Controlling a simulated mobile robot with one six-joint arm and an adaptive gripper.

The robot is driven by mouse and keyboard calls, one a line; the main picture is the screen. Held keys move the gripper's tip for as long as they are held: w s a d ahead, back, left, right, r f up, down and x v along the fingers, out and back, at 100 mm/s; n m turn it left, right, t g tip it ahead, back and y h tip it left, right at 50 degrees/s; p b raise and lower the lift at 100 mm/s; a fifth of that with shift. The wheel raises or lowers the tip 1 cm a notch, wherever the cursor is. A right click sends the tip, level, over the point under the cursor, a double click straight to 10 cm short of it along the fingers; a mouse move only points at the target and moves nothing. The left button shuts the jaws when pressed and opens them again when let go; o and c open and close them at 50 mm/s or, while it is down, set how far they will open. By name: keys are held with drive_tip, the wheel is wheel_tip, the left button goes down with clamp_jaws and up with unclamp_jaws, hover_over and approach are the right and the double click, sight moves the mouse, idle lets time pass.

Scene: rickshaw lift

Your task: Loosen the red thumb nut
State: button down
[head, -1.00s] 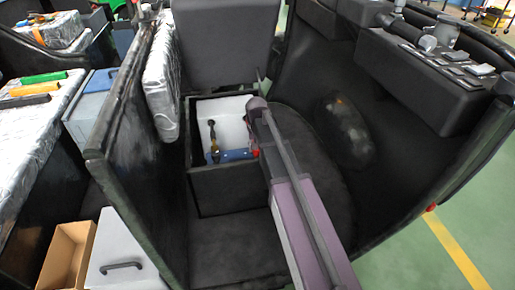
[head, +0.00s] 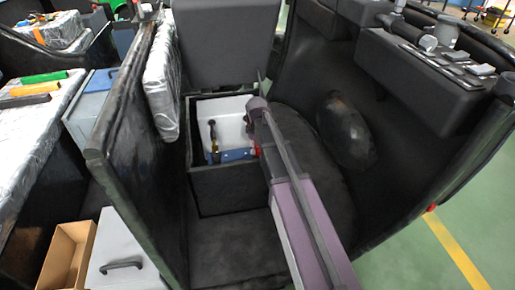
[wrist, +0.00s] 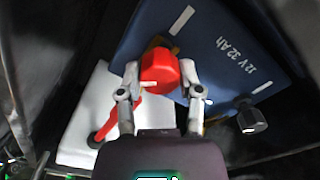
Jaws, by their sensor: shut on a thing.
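The red thumb nut (wrist: 160,70) sits on the blue battery (wrist: 225,45), which is marked "12 V 32 Ah", in the wrist view. My gripper (wrist: 160,80) has one finger on each side of the nut and is shut on it. A red cable or strap (wrist: 120,118) runs from near the nut toward the lower left. A black knob (wrist: 251,118) stands at the battery's other end. In the head view the blue battery (head: 238,154) shows low in the open compartment; my arm hides part of it, and the fingers cannot be made out.
A white block (head: 228,120) lies in the black compartment (head: 238,188), whose walls rise close around my arm. The raised lid (head: 222,45) stands behind it. A dark seat-like bulge (head: 345,130) is to the right. A cardboard box (head: 68,258) is at the lower left.

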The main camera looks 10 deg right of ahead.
drive_tip(key=shift+s+n, duration=0.25)
drive_tip(key=shift+n, duration=0.25)
drive_tip(key=shift+c, duration=1.3)
unclamp_jaws()
drive_tip(key=shift+w, duration=0.1)
drive_tip(key=shift+w, duration=0.1)
